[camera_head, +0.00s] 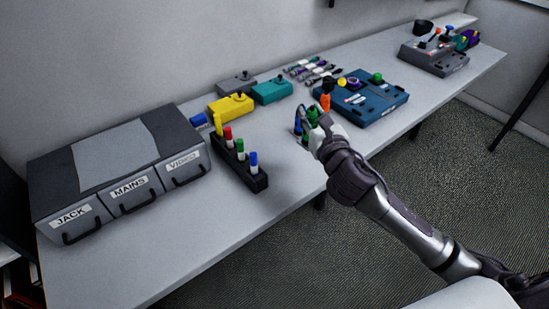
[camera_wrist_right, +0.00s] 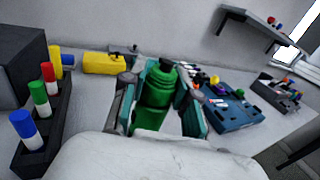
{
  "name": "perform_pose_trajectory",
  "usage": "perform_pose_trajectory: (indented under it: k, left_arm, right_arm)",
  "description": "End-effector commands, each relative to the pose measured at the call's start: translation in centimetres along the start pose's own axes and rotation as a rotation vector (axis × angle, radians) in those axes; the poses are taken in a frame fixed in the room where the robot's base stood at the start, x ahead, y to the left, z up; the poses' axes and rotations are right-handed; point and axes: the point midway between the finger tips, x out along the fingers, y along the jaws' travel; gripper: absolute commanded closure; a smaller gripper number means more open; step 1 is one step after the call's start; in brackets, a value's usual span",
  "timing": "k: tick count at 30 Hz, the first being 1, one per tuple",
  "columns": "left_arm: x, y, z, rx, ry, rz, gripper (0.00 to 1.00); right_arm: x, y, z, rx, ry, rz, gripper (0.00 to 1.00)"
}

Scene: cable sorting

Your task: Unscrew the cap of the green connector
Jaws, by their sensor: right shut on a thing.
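The green connector (camera_wrist_right: 158,88) stands between the two fingers of my right gripper (camera_wrist_right: 160,108) in the right wrist view. Its rounded, ridged upper part shows clearly, and more green shows below it; I cannot tell where cap and body meet. My right gripper also shows in the head view (camera_head: 312,125), reaching down over the middle of the table and shut on the green connector. Fingers and hand hide part of the connector. My left gripper is in neither view.
A black rack (camera_head: 240,168) with several coloured-capped pieces stands left of the gripper. A dark blue panel box (camera_head: 385,100) is close on the right. Yellow (camera_head: 230,106) and teal (camera_head: 272,92) boxes stand behind. A labelled drawer unit (camera_head: 110,150) fills the left. The front table area is clear.

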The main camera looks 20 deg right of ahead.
Motion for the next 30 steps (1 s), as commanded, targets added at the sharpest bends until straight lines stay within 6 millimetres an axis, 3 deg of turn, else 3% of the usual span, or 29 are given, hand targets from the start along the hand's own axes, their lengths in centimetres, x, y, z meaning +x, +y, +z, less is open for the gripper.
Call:
perform_pose_trajectory:
  k: [1, 7, 21, 27, 30]
  left_arm:
    - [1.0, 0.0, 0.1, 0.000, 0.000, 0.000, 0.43]
    - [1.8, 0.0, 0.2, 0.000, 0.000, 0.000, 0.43]
    - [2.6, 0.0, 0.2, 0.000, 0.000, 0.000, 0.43]
    - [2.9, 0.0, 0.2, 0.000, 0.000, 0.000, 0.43]
    - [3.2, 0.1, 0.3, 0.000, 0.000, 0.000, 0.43]
  right_arm:
    - [0.8, -0.6, -0.1, 0.000, -0.008, -0.007, 1.00]
    - [2.8, -1.4, 0.0, 0.014, -0.006, -0.020, 1.00]
    - [9.5, 5.5, -5.5, 0.017, -0.005, -0.019, 1.00]
    - [10.5, 6.6, -6.6, 0.012, -0.005, -0.018, 1.00]
    - [10.6, 6.6, -8.0, 0.014, -0.002, -0.019, 1.00]
